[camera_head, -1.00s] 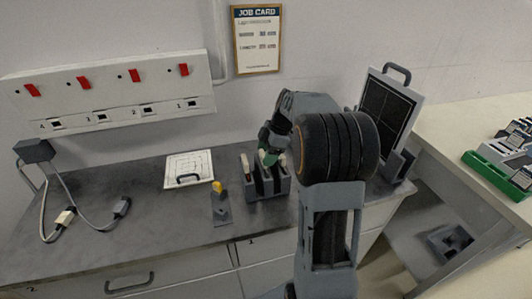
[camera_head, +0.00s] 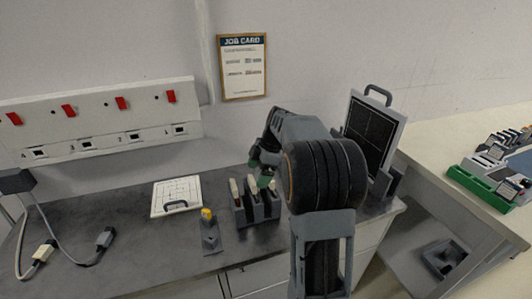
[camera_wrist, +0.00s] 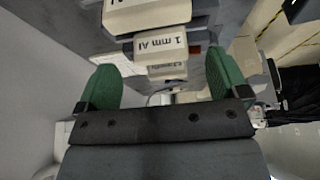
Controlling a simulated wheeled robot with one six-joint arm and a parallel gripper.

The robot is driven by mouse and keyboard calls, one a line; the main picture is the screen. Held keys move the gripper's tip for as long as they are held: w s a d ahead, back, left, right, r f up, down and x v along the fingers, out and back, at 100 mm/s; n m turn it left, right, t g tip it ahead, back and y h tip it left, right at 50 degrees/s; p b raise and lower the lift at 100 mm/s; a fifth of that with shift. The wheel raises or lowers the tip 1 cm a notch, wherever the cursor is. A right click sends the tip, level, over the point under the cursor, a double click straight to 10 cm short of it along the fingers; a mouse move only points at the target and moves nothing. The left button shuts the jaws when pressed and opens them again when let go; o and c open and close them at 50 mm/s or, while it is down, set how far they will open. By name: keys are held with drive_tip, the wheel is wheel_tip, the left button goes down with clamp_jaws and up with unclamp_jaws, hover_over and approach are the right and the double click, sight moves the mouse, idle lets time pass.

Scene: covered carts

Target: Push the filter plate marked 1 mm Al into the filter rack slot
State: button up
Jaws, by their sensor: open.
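The filter rack (camera_head: 258,211) is a dark grey slotted block on the bench. Pale plates stand in it with their tops showing. In the wrist view, a pale plate marked 1 mm Al (camera_wrist: 160,44) lies just beyond my open fingertips. Another pale plate (camera_wrist: 146,14) marked Al is at the top edge, and a third (camera_wrist: 166,70) is lower, its label unreadable. My gripper (camera_wrist: 163,66) has green fingers, spread wide with nothing clamped between them. In the head view my gripper (camera_head: 262,170) is at the back of the rack, partly hidden by my arm. How deep the plate sits cannot be told.
A yellow-topped grey stand (camera_head: 210,235) is left of the rack. A white gridded plate (camera_head: 177,196) with a handle lies behind it. A framed dark panel (camera_head: 372,135) stands to the right. Cables with connectors (camera_head: 105,238) lie at the left.

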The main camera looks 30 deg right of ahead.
drive_tip(key=w+v, duration=0.1)
drive_tip(key=v, duration=1)
drive_tip(key=shift+s, duration=0.5)
drive_tip(key=shift+r, duration=0.1)
